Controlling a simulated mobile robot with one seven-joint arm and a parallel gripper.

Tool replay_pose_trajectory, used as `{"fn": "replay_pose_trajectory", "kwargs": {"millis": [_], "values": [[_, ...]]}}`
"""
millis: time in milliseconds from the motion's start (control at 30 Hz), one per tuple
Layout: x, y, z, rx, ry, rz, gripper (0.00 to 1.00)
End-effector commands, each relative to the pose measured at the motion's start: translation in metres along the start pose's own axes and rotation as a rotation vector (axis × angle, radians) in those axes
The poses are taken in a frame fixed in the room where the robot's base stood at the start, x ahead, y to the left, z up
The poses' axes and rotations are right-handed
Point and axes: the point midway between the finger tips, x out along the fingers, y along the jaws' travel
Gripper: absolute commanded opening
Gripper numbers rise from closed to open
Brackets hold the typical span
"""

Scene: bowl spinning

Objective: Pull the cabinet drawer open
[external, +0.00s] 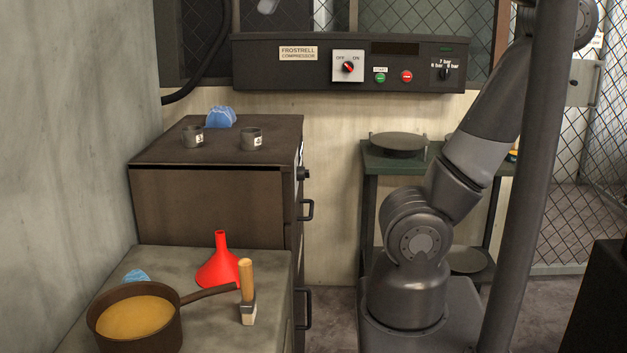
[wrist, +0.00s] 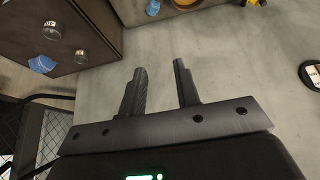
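The dark brown cabinet (external: 210,205) stands against the wall at left in the external view. Its front faces right and is seen nearly edge-on. A dark bar handle (external: 309,210) sticks out from it, with another handle (external: 306,309) lower down on the grey-topped unit in front. I cannot clearly see the drawer edges. In the wrist view part of the cabinet top (wrist: 95,30) shows at upper left, and no handle can be made out. My gripper (wrist: 160,67) is open and empty, apart from the cabinet. It is outside the external view.
Two small metal cups (external: 192,136) (external: 251,139) and a blue cloth (external: 221,117) lie on the cabinet top. A pan (external: 140,318), a red funnel (external: 220,262) and a wooden-handled tool (external: 247,290) stand on the grey surface. A green side table (external: 376,163) stands behind my arm.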

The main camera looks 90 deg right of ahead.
Motion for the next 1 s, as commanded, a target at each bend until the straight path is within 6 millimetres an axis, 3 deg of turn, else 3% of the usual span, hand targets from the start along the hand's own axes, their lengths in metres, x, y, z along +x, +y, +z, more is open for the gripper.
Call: {"fn": "replay_pose_trajectory", "kwargs": {"millis": [267,467,767,1000], "values": [[0.025,0.039,-0.021,0.240,-0.085,-0.102,0.29],[0.039,0.085,-0.038,0.462,-0.111,-0.207,0.29],[0.045,0.181,-0.048,0.801,-0.051,-0.381,0.29],[0.032,0.275,-0.033,1.048,0.086,-0.509,0.29]]}}
